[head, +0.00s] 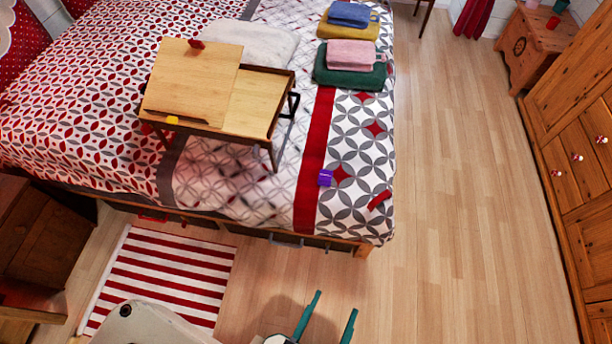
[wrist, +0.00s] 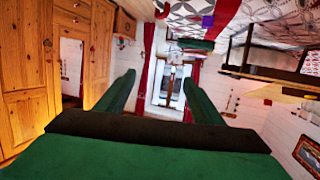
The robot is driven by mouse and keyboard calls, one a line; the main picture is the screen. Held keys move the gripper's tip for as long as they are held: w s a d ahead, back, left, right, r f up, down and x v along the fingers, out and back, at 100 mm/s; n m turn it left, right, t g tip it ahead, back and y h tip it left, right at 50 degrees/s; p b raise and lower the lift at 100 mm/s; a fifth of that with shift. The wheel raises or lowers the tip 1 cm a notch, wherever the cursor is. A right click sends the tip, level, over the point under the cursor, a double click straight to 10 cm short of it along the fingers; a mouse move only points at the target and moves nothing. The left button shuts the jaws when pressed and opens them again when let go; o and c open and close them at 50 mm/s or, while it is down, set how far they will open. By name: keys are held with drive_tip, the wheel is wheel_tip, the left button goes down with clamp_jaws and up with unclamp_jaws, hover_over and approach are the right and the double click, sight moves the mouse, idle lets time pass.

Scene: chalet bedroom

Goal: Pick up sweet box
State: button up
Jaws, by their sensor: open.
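A small purple box (head: 325,177) sits on the bed near its front edge, at the border of the red stripe. It also shows in the wrist view (wrist: 207,21), near the top. A flat red item (head: 379,200) lies to its right, near the bed's corner. No label is readable, so I cannot tell for sure which is the sweet box. My gripper (head: 336,302) has two green fingers, open and empty, over the floor in front of the bed, apart from both items. Its fingers also show in the wrist view (wrist: 160,92).
A wooden bed tray table (head: 255,103) stands on the bed, with a small yellow item (head: 172,120) and a red item (head: 196,44) on it. Folded towels (head: 350,68) lie farther back. A wooden wardrobe (head: 575,150) is at the right. The floor between is clear.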

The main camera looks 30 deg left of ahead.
drive_tip(key=w+a+f+n+y, duration=0.15)
drive_tip(key=w+a+f, duration=0.25)
drive_tip(key=w+f, duration=0.55)
drive_tip(key=n+g+y, duration=0.2)
approach(325, 181)
drive_tip(key=shift+w+m, duration=0.25)
drive_tip(key=shift+w, duration=0.75)
drive_tip(key=x, duration=0.5)
drive_tip(key=shift+w+a+f, duration=0.1)
drive_tip(key=shift+w+f, duration=0.05)
drive_tip(key=shift+a+f+x, duration=0.1)
drive_tip(key=shift+f+x, duration=0.05)
drive_tip(key=shift+x, duration=1.25)
drive_tip(key=shift+a+f+x, duration=0.15)
drive_tip(key=shift+x, duration=1.2)
drive_tip(key=c, duration=1.1)
